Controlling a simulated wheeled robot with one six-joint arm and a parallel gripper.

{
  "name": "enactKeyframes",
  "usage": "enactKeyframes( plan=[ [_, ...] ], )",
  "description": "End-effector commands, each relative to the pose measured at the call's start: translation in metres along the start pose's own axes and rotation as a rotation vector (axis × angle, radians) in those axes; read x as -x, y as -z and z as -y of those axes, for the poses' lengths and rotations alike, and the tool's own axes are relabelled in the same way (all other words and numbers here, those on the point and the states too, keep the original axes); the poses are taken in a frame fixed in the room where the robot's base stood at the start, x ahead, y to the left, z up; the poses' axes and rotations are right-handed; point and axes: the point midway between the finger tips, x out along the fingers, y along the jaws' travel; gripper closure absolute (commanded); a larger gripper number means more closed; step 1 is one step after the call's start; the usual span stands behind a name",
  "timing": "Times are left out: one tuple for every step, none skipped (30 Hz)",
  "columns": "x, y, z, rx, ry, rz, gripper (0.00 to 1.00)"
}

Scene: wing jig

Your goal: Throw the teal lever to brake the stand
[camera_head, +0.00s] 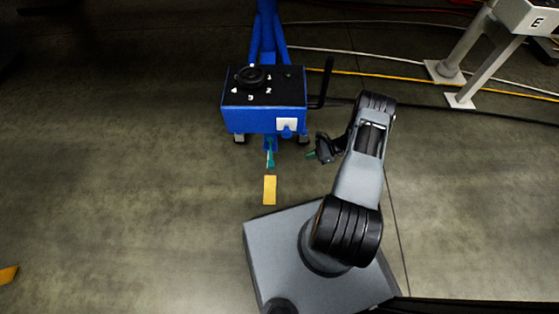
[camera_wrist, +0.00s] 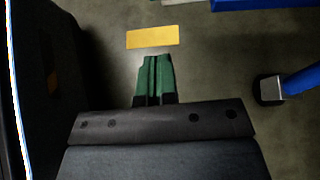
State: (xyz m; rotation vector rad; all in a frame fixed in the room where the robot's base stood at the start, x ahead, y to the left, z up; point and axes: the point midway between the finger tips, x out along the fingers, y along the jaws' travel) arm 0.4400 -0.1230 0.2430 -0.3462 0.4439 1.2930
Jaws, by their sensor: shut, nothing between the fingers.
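The teal lever (camera_head: 270,157) hangs at the lower front of the blue stand (camera_head: 263,121), just above the yellow floor mark. My gripper (camera_head: 310,155) is to the right of the lever in the head view, apart from it. In the wrist view my gripper's green fingertips (camera_wrist: 155,62) are together with nothing between them. The lever is not clearly visible in the wrist view.
A yellow floor mark (camera_head: 270,190) lies before the stand; it also shows in the wrist view (camera_wrist: 152,37). A black crank handle (camera_head: 325,82) sticks up at the stand's right. Cables (camera_head: 420,80) cross the floor behind.

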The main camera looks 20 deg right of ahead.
Motion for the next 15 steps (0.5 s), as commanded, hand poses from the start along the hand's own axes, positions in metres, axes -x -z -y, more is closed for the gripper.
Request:
enactKeyframes(
  plan=[
    [0.0,0.0,0.0,0.0,0.0,0.0,1.0],
    [0.0,0.0,0.0,0.0,0.0,0.0,1.0],
    [-0.001,0.0,0.0,0.0,0.0,0.0,1.0],
    [-0.002,0.0,0.0,0.0,-0.001,0.0,1.0],
    [-0.003,0.0,0.0,0.0,-0.001,0.0,1.0],
    [-0.005,0.001,0.0,0.0,-0.002,0.0,1.0],
    [-0.008,0.001,0.0,0.0,-0.002,0.0,1.0],
    [-0.011,0.001,0.0,0.0,-0.002,0.0,1.0],
    [-0.017,0.001,0.0,0.0,-0.003,0.0,1.0],
    [-0.021,0.002,0.0,0.001,-0.003,0.0,1.0],
    [-0.026,0.002,-0.001,0.001,-0.004,0.0,1.0],
    [-0.034,0.002,-0.001,0.001,-0.004,0.001,1.0],
    [-0.04,0.002,-0.001,0.001,-0.005,0.001,1.0],
    [-0.045,0.002,-0.001,0.001,-0.004,0.001,1.0],
    [-0.054,0.002,-0.001,0.001,-0.005,0.0,1.0]
  ],
)
